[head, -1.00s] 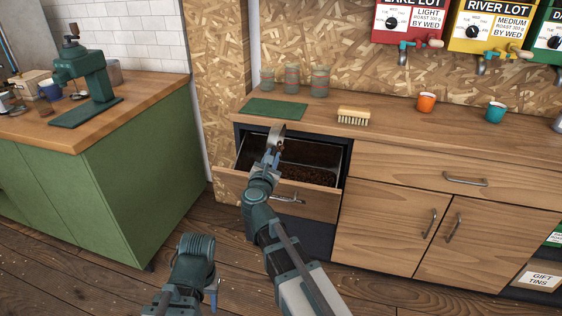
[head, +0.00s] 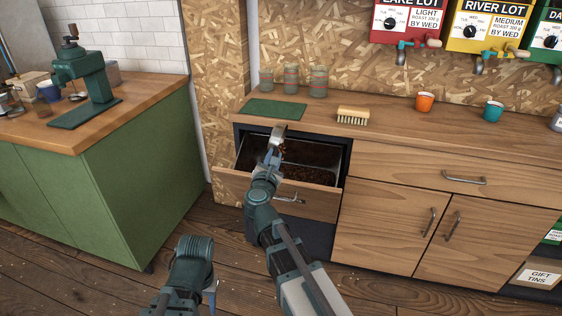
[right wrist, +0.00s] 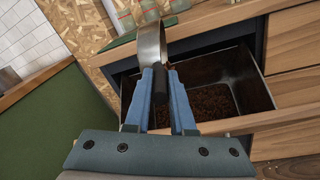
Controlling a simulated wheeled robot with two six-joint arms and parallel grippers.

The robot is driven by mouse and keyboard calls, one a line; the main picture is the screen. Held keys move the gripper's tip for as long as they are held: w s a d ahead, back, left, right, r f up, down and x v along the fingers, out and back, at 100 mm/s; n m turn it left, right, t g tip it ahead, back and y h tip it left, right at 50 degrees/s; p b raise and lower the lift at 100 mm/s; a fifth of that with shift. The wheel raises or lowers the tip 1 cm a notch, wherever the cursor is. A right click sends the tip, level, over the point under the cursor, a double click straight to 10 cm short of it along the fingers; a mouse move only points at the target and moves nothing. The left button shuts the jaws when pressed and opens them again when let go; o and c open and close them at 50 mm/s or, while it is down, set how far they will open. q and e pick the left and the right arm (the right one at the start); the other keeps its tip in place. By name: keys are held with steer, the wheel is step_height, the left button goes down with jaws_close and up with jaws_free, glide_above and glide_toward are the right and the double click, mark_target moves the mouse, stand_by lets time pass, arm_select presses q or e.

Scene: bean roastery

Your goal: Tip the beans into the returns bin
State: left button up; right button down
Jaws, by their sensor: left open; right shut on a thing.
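A metal scoop (head: 279,131) with a dark handle is held by my right gripper (head: 273,158) above the open drawer bin (head: 318,177). In the right wrist view the blue fingers are shut on the scoop's dark handle, and the scoop's metal side (right wrist: 152,43) faces the camera. The scoop is tilted, and a few brown beans show just beside and below it. A layer of brown beans (right wrist: 215,101) lies in the bin. The inside of the scoop is hidden. My left gripper (head: 212,292) is open and empty, low in front of the cabinet.
On the counter (head: 400,138) stand several glass jars (head: 291,80), a green mat (head: 273,109), a brush (head: 353,115), an orange cup (head: 424,102) and a teal cup (head: 492,111). A green cabinet (head: 140,180) with a grinder (head: 88,80) stands at left.

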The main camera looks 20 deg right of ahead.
arm_select(q)
steer(key=shift+s+a+f+b, duration=0.1)
steer(key=shift+a+f+b, duration=0.1)
steer(key=shift+a, duration=0.25)
steer(key=shift+s+a+f+b, duration=0.1)
steer(key=shift+a+f+b, duration=0.1)
steer(key=shift+a, duration=0.2)
arm_select(e)
steer(key=shift+s+d+f+m, duration=0.15)
steer(key=shift+s+d+m, duration=0.15)
steer(key=shift+m, duration=0.6)
